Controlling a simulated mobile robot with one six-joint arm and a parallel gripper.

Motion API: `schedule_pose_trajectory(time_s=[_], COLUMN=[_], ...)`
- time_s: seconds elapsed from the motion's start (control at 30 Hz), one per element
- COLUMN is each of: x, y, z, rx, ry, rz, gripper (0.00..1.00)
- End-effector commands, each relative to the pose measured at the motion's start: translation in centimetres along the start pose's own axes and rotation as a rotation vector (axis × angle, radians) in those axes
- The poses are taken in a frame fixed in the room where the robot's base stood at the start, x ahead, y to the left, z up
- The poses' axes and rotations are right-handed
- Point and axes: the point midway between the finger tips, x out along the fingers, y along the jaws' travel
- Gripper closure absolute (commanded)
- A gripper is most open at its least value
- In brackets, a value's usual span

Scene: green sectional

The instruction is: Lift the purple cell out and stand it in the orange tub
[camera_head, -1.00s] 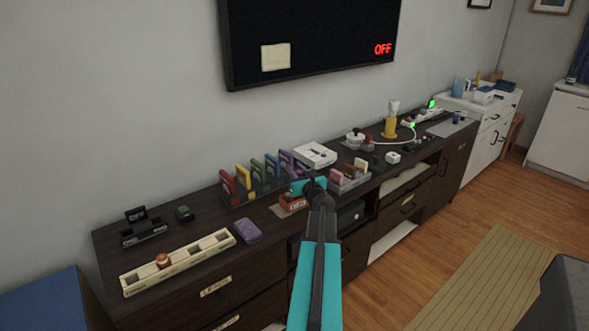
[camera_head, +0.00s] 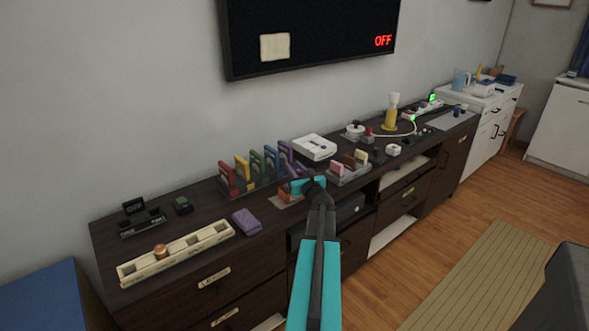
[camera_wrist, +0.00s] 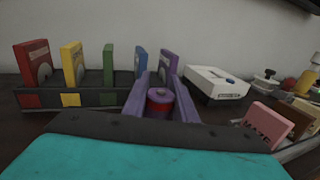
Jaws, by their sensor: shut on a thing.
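My gripper is shut on the purple cell (camera_wrist: 160,104), a small cylinder with a purple top and a red band, held between two purple fingers in the wrist view (camera_wrist: 163,94). In the head view my teal gripper (camera_head: 308,187) is over the front of the dark cabinet top and hides the cell. An orange thing (camera_head: 285,193), likely the orange tub, shows partly behind my gripper's left side on a grey mat. Its inside is hidden, and it cannot be made out in the wrist view.
A rack with several coloured upright plates (camera_head: 257,176) stands behind. A white device (camera_head: 314,147) is right of it, and a holder with pink, brown and cream plates (camera_head: 349,170) is nearer. A purple block (camera_head: 247,222) and cream tray (camera_head: 190,247) lie left. Bare top shows around them.

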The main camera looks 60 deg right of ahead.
Motion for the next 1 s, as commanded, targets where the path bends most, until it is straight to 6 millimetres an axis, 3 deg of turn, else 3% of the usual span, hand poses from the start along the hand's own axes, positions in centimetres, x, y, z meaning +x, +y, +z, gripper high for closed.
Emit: schedule_pose_trajectory(time_s=[0.5,1.0], x=[0.0,0.1], y=[0.1,0.1], z=[-1.8,-2.2], rx=[0.001,0.001], ry=[-0.001,-0.001], rz=[0.001,0.002], gripper=[1.0,1.0])
